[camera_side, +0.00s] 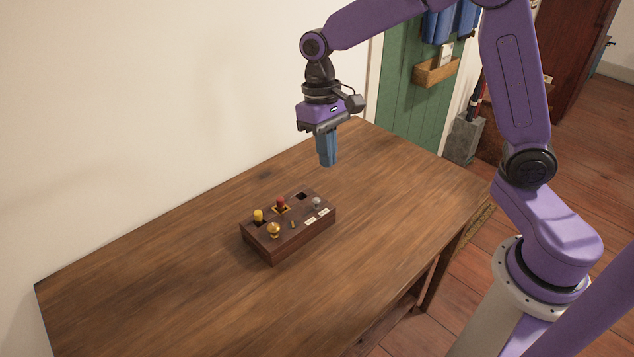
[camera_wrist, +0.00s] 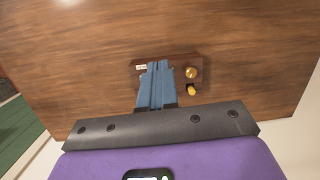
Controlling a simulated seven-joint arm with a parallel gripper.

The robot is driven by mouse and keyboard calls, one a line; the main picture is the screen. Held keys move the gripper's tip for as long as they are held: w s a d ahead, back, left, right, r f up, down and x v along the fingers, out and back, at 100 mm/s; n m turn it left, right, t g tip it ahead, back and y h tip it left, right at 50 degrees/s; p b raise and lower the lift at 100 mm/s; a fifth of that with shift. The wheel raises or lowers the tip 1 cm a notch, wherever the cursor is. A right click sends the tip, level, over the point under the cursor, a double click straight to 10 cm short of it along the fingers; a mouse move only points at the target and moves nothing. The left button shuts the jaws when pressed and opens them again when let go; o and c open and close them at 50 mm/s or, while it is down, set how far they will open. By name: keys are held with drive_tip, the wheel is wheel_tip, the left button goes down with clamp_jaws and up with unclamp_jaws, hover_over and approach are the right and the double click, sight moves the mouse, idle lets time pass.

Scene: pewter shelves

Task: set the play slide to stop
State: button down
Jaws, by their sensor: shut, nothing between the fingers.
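A dark brown wooden control box (camera_side: 283,246) sits on the table. Its top carries a yellow knob (camera_side: 258,215), a red knob (camera_side: 281,204) on a gold plate, a round gold knob (camera_side: 274,230), a small brass piece (camera_side: 293,224), a silver knob (camera_side: 317,203) and pale labels (camera_side: 316,216). I cannot read the labels or tell which part is the play slide. My gripper (camera_side: 327,164) is shut and empty, pointing down, above and apart from the box. In the wrist view its blue fingers (camera_wrist: 158,66) hide the middle of the box; the gold knob (camera_wrist: 191,73) and yellow knob (camera_wrist: 191,90) show.
The wooden table (camera_side: 150,275) is otherwise clear around the box. A pale wall (camera_side: 130,110) runs along its back left. A green panel (camera_side: 410,110) with a small wooden holder (camera_side: 436,71) stands beyond the far end.

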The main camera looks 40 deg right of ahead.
sight(316, 203)
drive_tip(key=w+d+f+m+y, duration=0.1)
drive_tip(key=w+d+f+m, duration=0.4)
drive_tip(key=w, duration=0.3)
drive_tip(key=w+d+f+m+g+y, duration=0.1)
drive_tip(key=w+d+f+m, duration=0.3)
drive_tip(key=w+d, duration=0.4)
drive_tip(key=shift+w+d+f+m+y, duration=0.2)
drive_tip(key=shift+w+f+m+y, duration=0.1)
drive_tip(key=shift+w+f+m, duration=0.15)
drive_tip(key=shift+s, duration=0.15)
drive_tip(key=shift+f, duration=0.15)
drive_tip(key=x, duration=0.3)
drive_tip(key=s+a+x, duration=0.1)
drive_tip(key=x, duration=0.3)
drive_tip(key=r+x, duration=0.1)
drive_tip(key=x, duration=0.2)
drive_tip(key=shift+s+a+f, duration=0.35)
drive_tip(key=shift+a+f, duration=0.05)
drive_tip(key=shift+f, duration=0.05)
drive_tip(key=shift+s+a, duration=0.5)
